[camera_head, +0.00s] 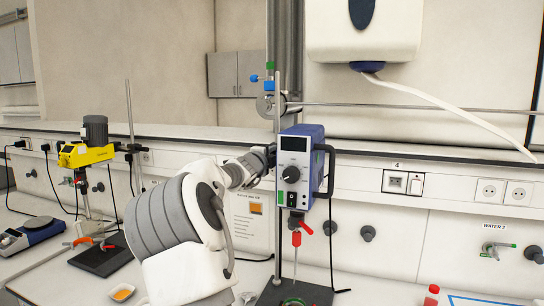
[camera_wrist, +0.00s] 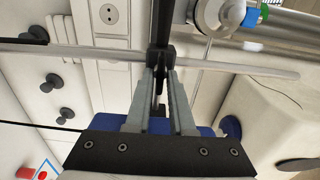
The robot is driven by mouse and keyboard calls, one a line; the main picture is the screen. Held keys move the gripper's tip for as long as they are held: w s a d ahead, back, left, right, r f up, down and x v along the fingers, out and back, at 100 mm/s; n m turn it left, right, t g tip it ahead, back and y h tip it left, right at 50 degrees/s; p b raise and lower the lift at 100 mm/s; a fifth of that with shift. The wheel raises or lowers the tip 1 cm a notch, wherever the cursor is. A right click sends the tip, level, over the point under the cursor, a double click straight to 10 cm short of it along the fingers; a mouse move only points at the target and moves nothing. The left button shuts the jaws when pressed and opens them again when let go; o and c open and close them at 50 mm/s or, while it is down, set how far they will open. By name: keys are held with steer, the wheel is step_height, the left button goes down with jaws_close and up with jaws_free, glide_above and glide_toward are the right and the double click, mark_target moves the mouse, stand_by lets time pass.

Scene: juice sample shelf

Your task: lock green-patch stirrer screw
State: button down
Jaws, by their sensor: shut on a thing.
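The blue stirrer (camera_head: 302,150) with a grey front and black dial hangs on an upright stand rod (camera_head: 277,110). A small green patch (camera_head: 281,195) is at its lower left. My gripper (camera_head: 268,157) reaches the stirrer's left side by the rod. In the wrist view my gripper (camera_wrist: 160,72) is shut on a black part at the clamp, which looks like the stirrer screw (camera_wrist: 161,50). Part of the blue housing (camera_wrist: 230,127) shows behind the jaws. The fingers cover much of the screw, and I cannot tell whether it is tight.
A yellow stirrer (camera_head: 86,154) on its own stand is at left. A red piece (camera_head: 296,239) hangs below the blue stirrer. A red-capped bottle (camera_head: 431,296) is at front right. Sockets (camera_head: 490,191) line the wall.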

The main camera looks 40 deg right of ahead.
stand_by(0.5)
steer(key=c, duration=0.8)
jaws_free()
steer(key=shift+o, duration=0.2)
steer(key=shift+s+a, duration=0.1)
steer(key=b+v, duration=0.3)
steer(key=v, duration=1.4)
steer(key=shift+a, duration=0.1)
